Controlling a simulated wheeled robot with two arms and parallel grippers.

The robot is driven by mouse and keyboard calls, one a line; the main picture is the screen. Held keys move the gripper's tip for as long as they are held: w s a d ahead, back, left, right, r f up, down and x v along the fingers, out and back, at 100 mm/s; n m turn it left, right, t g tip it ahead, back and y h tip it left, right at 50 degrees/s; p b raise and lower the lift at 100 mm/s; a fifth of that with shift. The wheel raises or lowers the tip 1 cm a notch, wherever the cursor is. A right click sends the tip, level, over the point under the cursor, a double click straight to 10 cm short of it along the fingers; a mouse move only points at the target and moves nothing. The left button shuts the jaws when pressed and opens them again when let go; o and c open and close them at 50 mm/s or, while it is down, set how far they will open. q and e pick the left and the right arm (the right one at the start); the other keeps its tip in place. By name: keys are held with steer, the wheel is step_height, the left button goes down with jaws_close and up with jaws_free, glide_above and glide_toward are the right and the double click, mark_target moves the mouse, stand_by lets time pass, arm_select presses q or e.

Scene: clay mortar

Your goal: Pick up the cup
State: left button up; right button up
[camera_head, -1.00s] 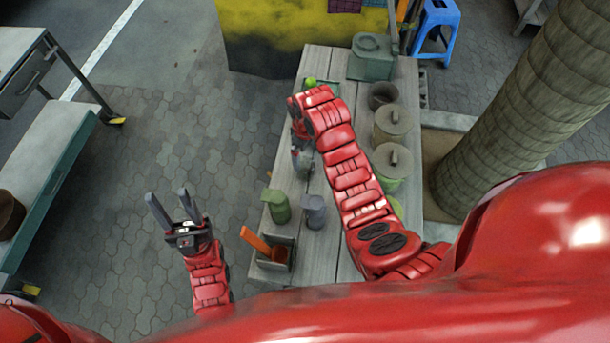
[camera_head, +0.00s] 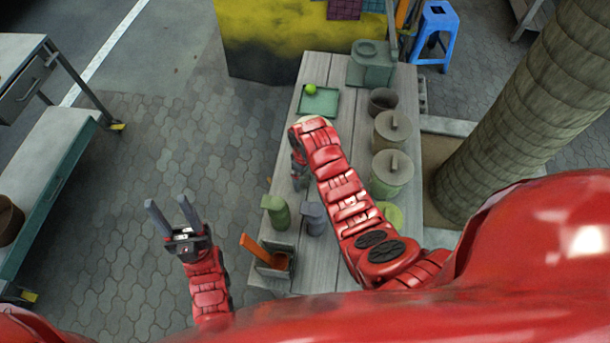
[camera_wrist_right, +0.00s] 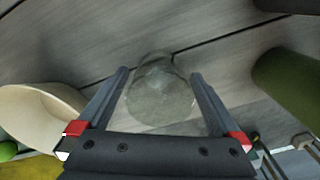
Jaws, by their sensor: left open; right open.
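A see-through greyish cup (camera_wrist_right: 160,95) stands on the wooden table between the fingers of my right gripper (camera_wrist_right: 163,85) in the right wrist view. The fingers lie on either side of it, open; I cannot tell whether they touch it. In the head view my right gripper (camera_head: 299,178) is partly hidden by my own forearm, and the cup cannot be made out clearly there. My left gripper (camera_head: 172,212) is open and empty, over the floor left of the table.
A cream bowl (camera_wrist_right: 38,112) is beside the cup, and a green container (camera_wrist_right: 292,85) is on the other side. On the table (camera_head: 325,66) are a teal tray (camera_head: 320,108) with a lime (camera_head: 311,89), lidded pots (camera_head: 392,130) and an orange-handled tool (camera_head: 255,246) in a holder.

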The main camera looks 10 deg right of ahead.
steer(key=c, duration=1.2)
steer(key=shift+c, duration=0.2)
steer(key=shift+r, duration=0.1)
